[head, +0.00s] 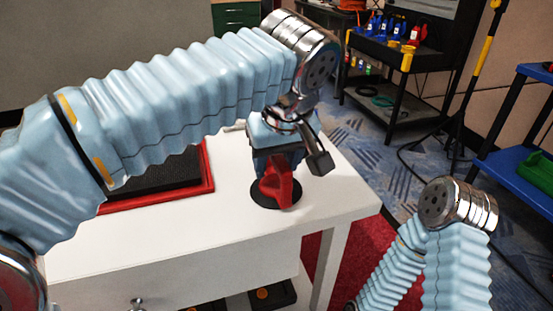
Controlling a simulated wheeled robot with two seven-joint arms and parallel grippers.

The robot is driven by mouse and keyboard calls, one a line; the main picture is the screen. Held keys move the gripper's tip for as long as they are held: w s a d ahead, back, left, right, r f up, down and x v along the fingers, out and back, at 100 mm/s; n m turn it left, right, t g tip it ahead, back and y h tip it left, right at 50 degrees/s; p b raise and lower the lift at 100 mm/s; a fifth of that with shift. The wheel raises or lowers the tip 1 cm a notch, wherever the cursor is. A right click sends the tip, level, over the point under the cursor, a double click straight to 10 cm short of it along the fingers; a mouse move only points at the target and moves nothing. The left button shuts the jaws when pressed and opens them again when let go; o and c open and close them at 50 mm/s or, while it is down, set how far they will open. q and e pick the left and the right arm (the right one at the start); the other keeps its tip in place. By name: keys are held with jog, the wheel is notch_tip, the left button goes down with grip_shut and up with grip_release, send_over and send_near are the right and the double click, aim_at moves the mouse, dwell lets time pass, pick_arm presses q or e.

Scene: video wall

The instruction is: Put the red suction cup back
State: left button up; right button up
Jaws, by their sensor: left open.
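The red suction cup (276,184) stands on its round black base on the white table (232,226), near the table's right end. My left gripper (291,165) is right above and around its upper part, with its fingers open. One dark finger shows to the right of the cup, apart from it. The gripper body hides the cup's top, so I cannot tell whether the other finger touches it. My right arm shows at the lower right, but its gripper is out of view.
A red-framed tray with a black mat (160,180) lies on the table to the left. A blue shelf (522,175) stands at right, with carpet between.

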pick_arm(q)
jog(key=shift+r, duration=0.3)
jog(key=p+v, duration=0.3)
jog(key=v, duration=0.8)
jog(key=shift+s+d+r, duration=0.1)
jog(key=shift+s+r, duration=0.1)
jog(key=shift+r, duration=0.1)
